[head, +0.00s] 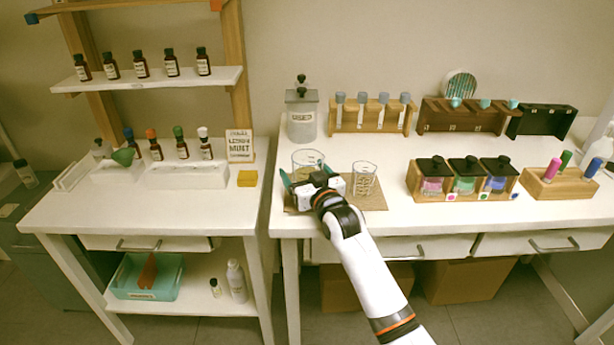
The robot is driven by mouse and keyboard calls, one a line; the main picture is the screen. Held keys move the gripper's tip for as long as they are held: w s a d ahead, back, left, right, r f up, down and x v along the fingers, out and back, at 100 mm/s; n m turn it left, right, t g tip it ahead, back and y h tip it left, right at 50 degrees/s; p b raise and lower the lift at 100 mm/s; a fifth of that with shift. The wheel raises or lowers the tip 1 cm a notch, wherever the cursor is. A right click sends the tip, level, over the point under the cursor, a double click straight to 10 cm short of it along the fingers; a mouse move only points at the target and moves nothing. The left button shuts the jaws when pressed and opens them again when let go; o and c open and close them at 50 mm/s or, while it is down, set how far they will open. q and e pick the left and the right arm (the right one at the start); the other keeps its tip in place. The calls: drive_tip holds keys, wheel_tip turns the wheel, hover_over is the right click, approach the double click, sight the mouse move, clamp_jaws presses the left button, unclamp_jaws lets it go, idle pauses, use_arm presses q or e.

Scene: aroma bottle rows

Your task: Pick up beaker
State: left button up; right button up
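Two clear glass beakers stand on a brown board (376,203) on the right-hand white table. The left beaker (308,158) is partly hidden behind my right gripper (308,176). The right beaker (365,180) stands upright just to the right of the gripper, with marks on its side. My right gripper reaches in from the front, low over the board, its teal fingers spread apart around the left beaker. My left gripper is not in view.
A grey lidded jar (302,115) and a wooden test-tube rack (372,116) stand behind the beakers. Black-lidded jars in a wooden holder (464,196) stand to the right. A yellow block (247,178) lies on the left table, across a narrow gap.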

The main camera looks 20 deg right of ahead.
drive_tip(key=shift+w, duration=0.2)
drive_tip(key=shift+s, duration=0.1)
drive_tip(key=c, duration=1.2)
drive_tip(key=shift+c, duration=0.2)
drive_tip(key=shift+r, duration=0.1)
